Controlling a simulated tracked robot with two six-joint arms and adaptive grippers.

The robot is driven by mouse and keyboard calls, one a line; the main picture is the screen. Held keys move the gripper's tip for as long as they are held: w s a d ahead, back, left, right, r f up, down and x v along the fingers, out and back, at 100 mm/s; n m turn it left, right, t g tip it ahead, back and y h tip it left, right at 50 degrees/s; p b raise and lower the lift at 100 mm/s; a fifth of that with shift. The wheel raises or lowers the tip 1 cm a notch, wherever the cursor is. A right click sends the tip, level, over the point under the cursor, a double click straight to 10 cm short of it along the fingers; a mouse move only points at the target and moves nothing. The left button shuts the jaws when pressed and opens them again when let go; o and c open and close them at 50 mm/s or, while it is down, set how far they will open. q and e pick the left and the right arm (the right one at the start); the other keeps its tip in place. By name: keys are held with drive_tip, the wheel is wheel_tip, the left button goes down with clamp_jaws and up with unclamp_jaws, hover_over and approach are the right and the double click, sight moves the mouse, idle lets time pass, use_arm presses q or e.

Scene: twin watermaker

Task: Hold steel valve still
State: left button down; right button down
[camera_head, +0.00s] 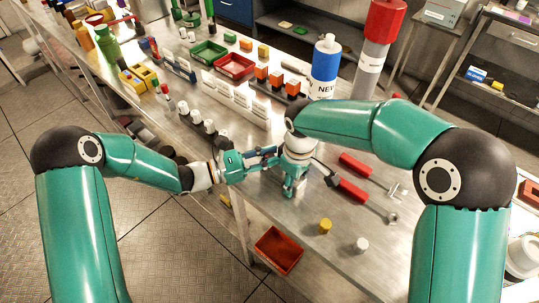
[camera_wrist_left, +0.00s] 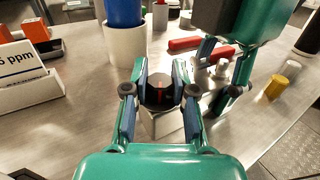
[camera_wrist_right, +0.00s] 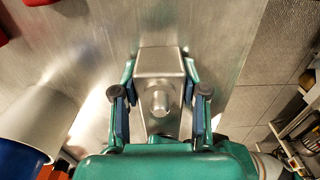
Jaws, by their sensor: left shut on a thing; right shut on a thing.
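The steel valve appears as a bare metal block with a round stub (camera_wrist_right: 158,72) in the right wrist view. My right gripper (camera_wrist_right: 160,108) is shut with its blue pads on the block's two sides. In the left wrist view, my left gripper (camera_wrist_left: 160,92) is shut on a dark many-sided knob (camera_wrist_left: 159,88) with a red mark, and pale metal shows below it. In the head view, my left gripper (camera_head: 264,158) and right gripper (camera_head: 293,186) are close together, low over the steel bench. They hide most of what they hold. I cannot tell whether knob and block are joined.
Two red-handled tools (camera_head: 352,188) lie right of the grippers. A blue-and-white bottle (camera_head: 324,72) stands behind. A red tray (camera_head: 279,250) sits below the bench edge.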

use_arm(q)
drive_tip(key=shift+m+g+h, duration=0.3)
drive_tip(key=shift+m+g, duration=0.2)
drive_tip(key=shift+g, duration=0.2)
drive_tip(key=m+g, duration=0.1)
drive_tip(key=g, duration=0.1)
drive_tip(key=shift+m+g+h, duration=0.3)
drive_tip(key=shift+m+g, duration=1.7)
drive_tip(key=shift+g, duration=1.2)
drive_tip(key=c, duration=0.9)
unclamp_jaws()
drive_tip(key=shift+w+a, duration=0.25)
drive_tip(key=shift+a, duration=1.65)
drive_tip(key=shift+w+a, duration=0.2)
drive_tip(key=shift+a, duration=1.65)
